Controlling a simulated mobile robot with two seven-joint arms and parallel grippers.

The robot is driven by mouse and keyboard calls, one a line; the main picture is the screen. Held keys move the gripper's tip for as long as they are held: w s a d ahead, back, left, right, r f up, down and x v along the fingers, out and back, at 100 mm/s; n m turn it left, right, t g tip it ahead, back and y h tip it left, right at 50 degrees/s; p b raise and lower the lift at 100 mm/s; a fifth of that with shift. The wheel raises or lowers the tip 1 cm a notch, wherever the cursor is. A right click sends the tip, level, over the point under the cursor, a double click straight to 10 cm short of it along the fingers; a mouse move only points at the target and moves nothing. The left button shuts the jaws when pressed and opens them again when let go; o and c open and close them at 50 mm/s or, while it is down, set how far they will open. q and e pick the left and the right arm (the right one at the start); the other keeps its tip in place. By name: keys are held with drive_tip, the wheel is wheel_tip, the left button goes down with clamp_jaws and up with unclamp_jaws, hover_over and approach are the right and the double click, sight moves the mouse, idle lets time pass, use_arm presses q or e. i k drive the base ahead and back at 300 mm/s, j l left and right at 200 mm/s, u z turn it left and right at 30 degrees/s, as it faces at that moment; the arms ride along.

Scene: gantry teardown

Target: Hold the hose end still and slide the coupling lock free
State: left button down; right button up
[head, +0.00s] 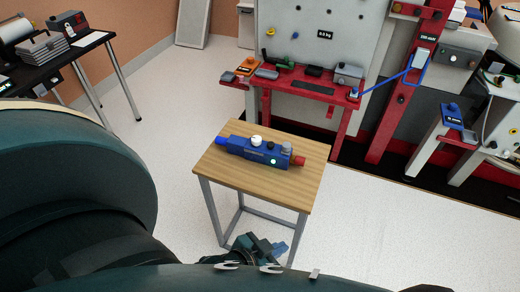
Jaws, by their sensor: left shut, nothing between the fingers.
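A small wooden table (225,167) stands in the middle of the head view. On it lies a long blue device (258,152) with a blue stub at its left end, a red end piece (299,161) at its right and a white knob (256,140) on top. I cannot tell which part, if any, is the coupling lock. A thin blue hose-like line (385,80) runs from the red bench to the red upright behind. My left gripper (266,248) is low, at the table's near edge, apart from the device, shut and empty. My right gripper is out of view.
A red bench (312,86) with small tools stands behind against a grey panel. A red upright (405,85) and another machine stand at the right. A dark table (55,50) is at the far left. Pale floor around the wooden table is clear.

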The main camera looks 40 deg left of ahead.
sight(286, 146)
drive_tip(key=i+j+u, duration=0.1)
drive_tip(key=j, duration=0.25)
drive_tip(key=i+j+u, duration=0.1)
drive_tip(key=j, duration=0.25)
drive_tip(key=i+j+u, duration=0.15)
drive_tip(key=j, duration=0.15)
drive_tip(key=i+j+u, duration=0.1)
drive_tip(key=j, duration=0.25)
